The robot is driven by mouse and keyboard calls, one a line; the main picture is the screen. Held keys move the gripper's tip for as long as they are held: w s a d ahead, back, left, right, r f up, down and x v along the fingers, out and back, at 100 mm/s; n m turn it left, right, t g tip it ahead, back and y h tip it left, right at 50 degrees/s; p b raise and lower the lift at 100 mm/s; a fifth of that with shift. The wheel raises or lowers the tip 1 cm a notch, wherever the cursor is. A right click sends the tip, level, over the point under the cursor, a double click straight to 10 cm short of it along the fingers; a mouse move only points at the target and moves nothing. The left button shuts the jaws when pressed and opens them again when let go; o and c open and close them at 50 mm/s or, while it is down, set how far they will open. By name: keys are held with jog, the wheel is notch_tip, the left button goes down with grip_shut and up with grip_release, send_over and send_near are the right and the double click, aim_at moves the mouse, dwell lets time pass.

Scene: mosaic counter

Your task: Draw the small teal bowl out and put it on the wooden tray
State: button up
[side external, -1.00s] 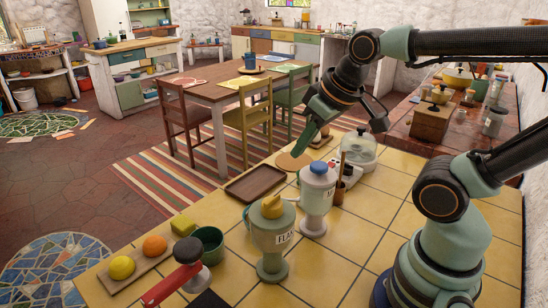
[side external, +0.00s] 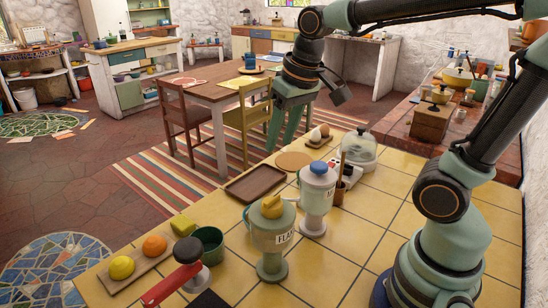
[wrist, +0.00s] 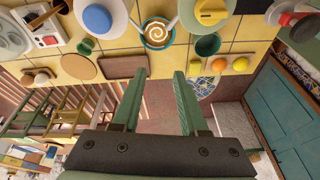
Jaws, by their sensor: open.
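A small teal bowl (wrist: 158,36), teal-rimmed with a brown and white swirl inside, stands between two canisters in the wrist view. I cannot make it out clearly in the side view. The blue-knobbed canister (side external: 317,200) and the yellow-knobbed canister (side external: 271,240) stand on either side of it. The wooden tray (side external: 255,184) is brown, rectangular and empty; it also shows in the wrist view (wrist: 122,67). My gripper (side external: 280,148) is open and empty, fingers pointing down, above the counter's far edge near the tray. In the wrist view its fingertips (wrist: 160,74) are apart, short of the bowl.
A dark green cup (side external: 207,245) stands left of the yellow-knobbed canister. A board (side external: 118,284) carries a lemon and an orange. A round board (side external: 293,160), an egg holder and a glass dome (side external: 359,150) lie right of the tray. The counter's front is mostly clear.

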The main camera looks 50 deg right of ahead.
jog(key=w+a+f+m+g, duration=0.2)
jog(key=w+f+m+g, duration=0.1)
jog(key=w, duration=0.4)
jog(key=m+g, duration=0.3)
jog(key=g, duration=0.1)
send_near(244, 217)
jog(key=r, duration=0.2)
jog(key=shift+w+a+f, duration=0.15)
jog(key=shift+w+a, duration=0.05)
jog(key=shift+w, duration=0.1)
jog(key=shift+f, duration=0.15)
jog(key=x, duration=1.1)
jog(key=shift+s+d+f, duration=0.2)
jog(key=shift+f, duration=0.15)
jog(key=shift+c, duration=0.3)
grip_shut()
